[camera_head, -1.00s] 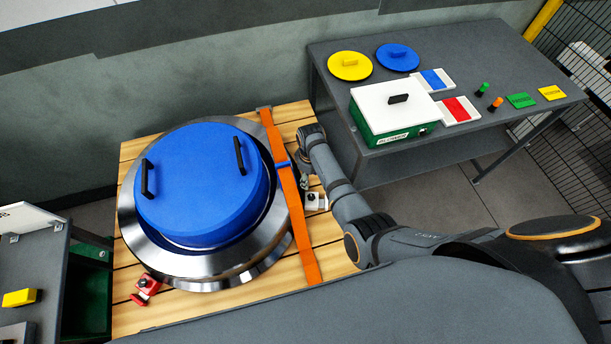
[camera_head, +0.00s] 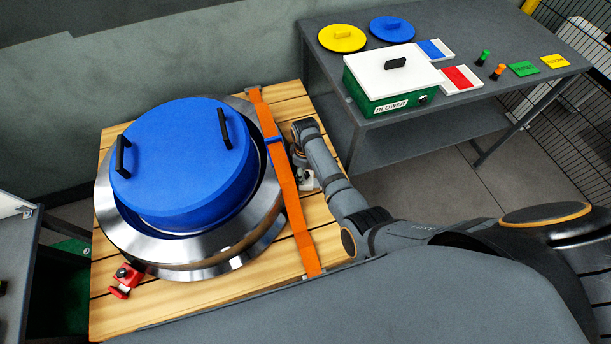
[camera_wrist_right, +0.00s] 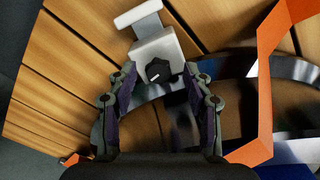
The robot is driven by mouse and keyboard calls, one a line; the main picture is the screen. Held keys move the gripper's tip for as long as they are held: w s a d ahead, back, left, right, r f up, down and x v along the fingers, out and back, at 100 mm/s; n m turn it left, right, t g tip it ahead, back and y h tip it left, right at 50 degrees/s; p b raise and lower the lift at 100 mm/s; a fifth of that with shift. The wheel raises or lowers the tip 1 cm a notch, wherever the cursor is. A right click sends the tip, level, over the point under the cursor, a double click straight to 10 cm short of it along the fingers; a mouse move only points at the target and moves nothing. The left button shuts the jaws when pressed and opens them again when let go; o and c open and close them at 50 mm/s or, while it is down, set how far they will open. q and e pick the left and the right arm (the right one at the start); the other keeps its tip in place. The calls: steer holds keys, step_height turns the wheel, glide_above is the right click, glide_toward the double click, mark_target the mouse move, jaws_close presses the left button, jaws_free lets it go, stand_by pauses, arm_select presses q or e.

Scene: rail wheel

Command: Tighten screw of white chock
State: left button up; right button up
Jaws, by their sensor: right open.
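The white chock (camera_head: 309,182) sits on the wooden pallet, right of the orange strap and partly hidden behind my right arm. In the right wrist view the white chock (camera_wrist_right: 156,42) lies just ahead of the fingers, with its black screw knob (camera_wrist_right: 158,71) facing me. My right gripper (camera_head: 301,171) is low beside the chock. I cannot tell whether either finger touches the chock. My left gripper is out of view.
The rail wheel with its blue cover (camera_head: 184,165) fills the pallet (camera_head: 120,312). An orange strap (camera_head: 288,190) runs alongside. A red chock (camera_head: 126,281) sits front left. A grey table (camera_head: 445,115) with a green blower box (camera_head: 392,103) stands right.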

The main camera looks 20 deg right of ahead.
jaws_close()
steer(key=shift+r+m+p, duration=0.1)
steer(key=shift+m+p, duration=0.2)
steer(key=shift+r+m+p, duration=0.1)
steer(key=shift+m+p, duration=0.3)
steer(key=shift+m, duration=0.2)
steer(key=m+p, duration=0.1)
steer(key=m, duration=0.1)
steer(key=shift+m, duration=0.3)
steer(key=m+p, duration=0.1)
steer(key=m, duration=0.2)
steer(key=shift+m+p, duration=0.3)
steer(key=m+p, duration=0.1)
steer(key=m, duration=0.4)
arm_select(q)
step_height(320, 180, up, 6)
steer(key=shift+p, duration=0.45)
arm_select(e)
steer(key=m, duration=0.5)
steer(key=shift+m, duration=0.4)
